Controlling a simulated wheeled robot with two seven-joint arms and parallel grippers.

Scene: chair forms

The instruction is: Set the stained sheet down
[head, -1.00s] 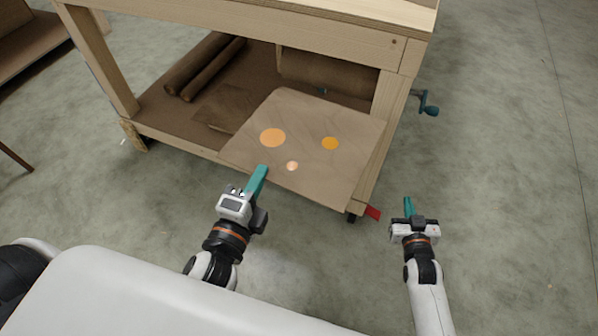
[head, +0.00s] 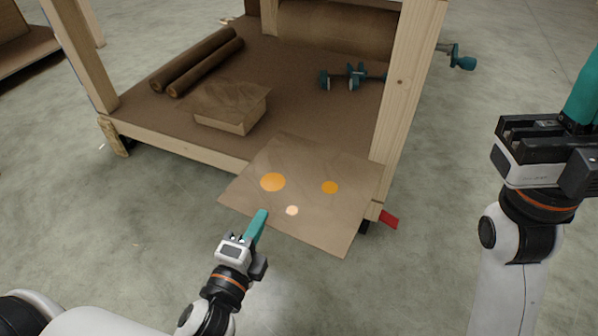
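The stained sheet (head: 310,160) is a flat brown sheet with two orange spots and a smaller pale one. It is tilted in front of the workbench's lower shelf (head: 300,110), covering part of its front edge near the right leg. My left gripper (head: 258,222) has its teal fingers closed on the sheet's near left edge. Whether the sheet touches the shelf is unclear. My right gripper (head: 582,98) is raised at the right edge, away from the sheet. Its teal fingers are partly cut off, so its opening is hidden.
On the shelf are two brown rolls (head: 200,62), a low box with brown paper over it (head: 225,128), and teal clamp-like parts (head: 352,76). A wooden leg (head: 402,100) and a red piece (head: 389,219) stand at the right. Grey floor is open in front.

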